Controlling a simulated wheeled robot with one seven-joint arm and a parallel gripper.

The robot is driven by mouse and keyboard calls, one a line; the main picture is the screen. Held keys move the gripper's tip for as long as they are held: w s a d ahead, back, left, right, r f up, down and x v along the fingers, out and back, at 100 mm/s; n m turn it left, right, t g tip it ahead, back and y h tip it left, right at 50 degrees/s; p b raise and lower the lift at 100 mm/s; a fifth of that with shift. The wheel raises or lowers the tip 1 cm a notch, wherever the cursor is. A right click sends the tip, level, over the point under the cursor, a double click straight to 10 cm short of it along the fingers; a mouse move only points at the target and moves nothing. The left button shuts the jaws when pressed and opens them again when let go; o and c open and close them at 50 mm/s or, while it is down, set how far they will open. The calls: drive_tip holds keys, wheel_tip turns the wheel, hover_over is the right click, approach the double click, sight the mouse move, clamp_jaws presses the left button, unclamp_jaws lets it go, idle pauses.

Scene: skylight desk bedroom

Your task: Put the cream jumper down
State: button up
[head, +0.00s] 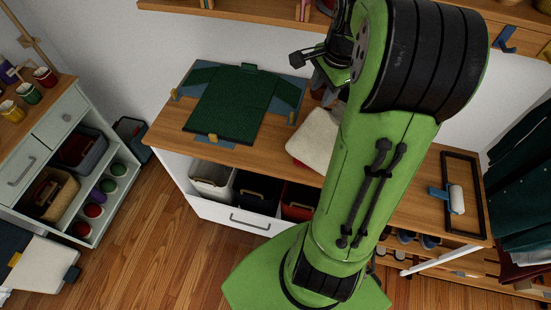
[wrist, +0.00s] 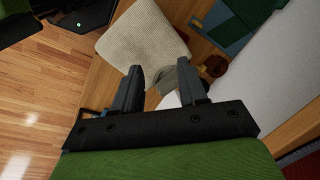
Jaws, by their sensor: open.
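The cream jumper (head: 315,138) is a folded, pale knitted square lying on the wooden desk (head: 270,140), close to its front edge. My green arm hides its right side in the head view. In the wrist view the jumper (wrist: 142,38) lies beyond my fingertips.
A black-framed tray with a white roller (head: 456,199) lies at the desk's right end. A brown round thing (wrist: 214,66) is beside the right finger. Bins (head: 256,191) sit under the desk.

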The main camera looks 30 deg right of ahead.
drive_tip(key=s+a+r+n+t, duration=0.1)
drive_tip(key=s+a+r+n, duration=0.25)
drive_tip(key=a+n, duration=0.4)
drive_tip(key=s+a+r+n+t, duration=0.1)
drive_tip(key=s+a+r+n, duration=0.3)
drive_tip(key=a, duration=0.7)
drive_tip(key=s+a+f+n+t+b, duration=0.1)
drive_tip(key=s+a+f+n, duration=0.3)
drive_tip(key=s+n, duration=0.2)
drive_tip(key=shift+s+n+b, duration=0.25)
drive_tip(key=shift+n+b, duration=0.15)
drive_tip(key=shift+n, duration=0.45)
drive_tip(key=shift+a+f, duration=0.1)
